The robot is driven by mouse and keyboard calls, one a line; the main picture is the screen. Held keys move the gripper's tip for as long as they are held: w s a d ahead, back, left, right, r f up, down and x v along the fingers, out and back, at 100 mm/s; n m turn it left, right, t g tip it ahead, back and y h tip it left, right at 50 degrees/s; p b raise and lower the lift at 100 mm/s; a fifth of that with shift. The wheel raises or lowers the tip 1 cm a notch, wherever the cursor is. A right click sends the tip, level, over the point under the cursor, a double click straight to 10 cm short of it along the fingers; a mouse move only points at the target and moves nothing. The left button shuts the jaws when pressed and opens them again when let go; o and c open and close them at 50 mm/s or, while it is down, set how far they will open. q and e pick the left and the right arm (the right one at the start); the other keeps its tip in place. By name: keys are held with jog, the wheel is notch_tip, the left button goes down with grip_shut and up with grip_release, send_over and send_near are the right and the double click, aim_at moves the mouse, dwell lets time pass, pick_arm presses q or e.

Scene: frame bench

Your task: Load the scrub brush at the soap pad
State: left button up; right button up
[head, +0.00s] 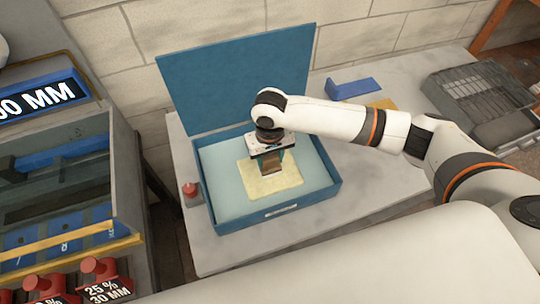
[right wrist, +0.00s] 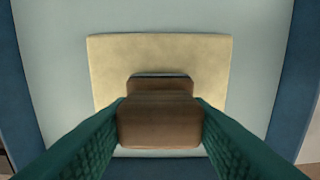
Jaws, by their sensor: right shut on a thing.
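The soap pad is a pale yellow square (head: 287,184) lying flat on the light blue floor of an open blue case (head: 325,198). The pad also shows in the right wrist view (right wrist: 110,60). My right gripper (head: 269,156) points down over the pad, its green fingers shut on the brown scrub brush (head: 271,169). In the right wrist view the brush (right wrist: 158,128) sits between both fingers, over the near middle part of the pad. The brush's underside is hidden, so I cannot tell whether it touches the pad. My left gripper is not in view.
The case's blue lid (head: 240,75) stands open behind it. The case rests on a pale stone bench (head: 222,250). A red-topped item (head: 191,190) is at its left. A blue bracket (head: 353,88) and a grey crate (head: 475,90) lie right. A shelf unit (head: 120,190) stands left.

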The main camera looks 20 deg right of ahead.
aim_at(270, 157)
jog(key=shift+s+f+p, duration=0.15)
jog(key=shift+p, duration=0.2)
dwell(1.4)
notch_tip(270, 157, up, 7)
jog(key=p, duration=0.9)
dwell(0.8)
